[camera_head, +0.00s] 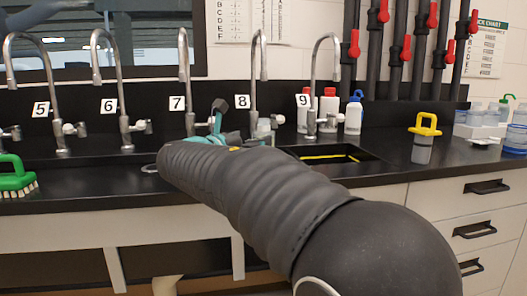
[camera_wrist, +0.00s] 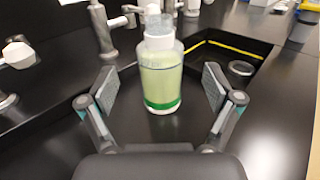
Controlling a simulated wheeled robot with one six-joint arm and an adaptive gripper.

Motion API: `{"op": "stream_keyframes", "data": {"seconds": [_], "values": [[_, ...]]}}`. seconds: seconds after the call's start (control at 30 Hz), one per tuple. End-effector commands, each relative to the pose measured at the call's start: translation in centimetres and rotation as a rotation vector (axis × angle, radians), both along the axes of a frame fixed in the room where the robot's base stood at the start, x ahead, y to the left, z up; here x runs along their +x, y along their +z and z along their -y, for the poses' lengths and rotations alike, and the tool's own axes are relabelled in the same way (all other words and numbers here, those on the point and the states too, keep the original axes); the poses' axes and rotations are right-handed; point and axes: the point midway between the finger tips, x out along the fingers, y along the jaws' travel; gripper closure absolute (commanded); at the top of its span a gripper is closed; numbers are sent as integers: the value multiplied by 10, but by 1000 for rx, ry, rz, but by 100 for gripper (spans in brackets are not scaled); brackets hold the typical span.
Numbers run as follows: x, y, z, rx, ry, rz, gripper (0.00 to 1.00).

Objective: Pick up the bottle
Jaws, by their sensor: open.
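A translucent pale-green bottle (camera_wrist: 161,82) with a green band near its base and a white top stands upright on the black counter in the wrist view. My gripper (camera_wrist: 157,88) is open, with one finger to each side of the bottle and a visible gap at both sides. The bottle is a little beyond the fingertips or between them; I cannot tell exactly. In the head view my arm hides most of my gripper (camera_head: 222,118) near taps 7 and 8, and I cannot clearly make out this bottle there.
Numbered taps (camera_head: 188,85) line the back. Bottles with red caps (camera_head: 328,108) and a blue-capped bottle (camera_head: 353,114) stand by tap 9. A sink (camera_head: 345,168) lies right of my arm. A yellow-handled item (camera_head: 424,136) and a green brush (camera_head: 17,178) are on the counter.

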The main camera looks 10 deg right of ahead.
Motion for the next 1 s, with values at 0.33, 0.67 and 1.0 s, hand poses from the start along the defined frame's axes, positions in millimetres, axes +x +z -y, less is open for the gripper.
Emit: {"op": "stream_keyframes", "data": {"seconds": [0.33,0.67,1.0], "values": [[15,1,14,0,2,0,10],[42,2,41,1,4,-1,10],[42,3,40,1,5,-1,45]]}}
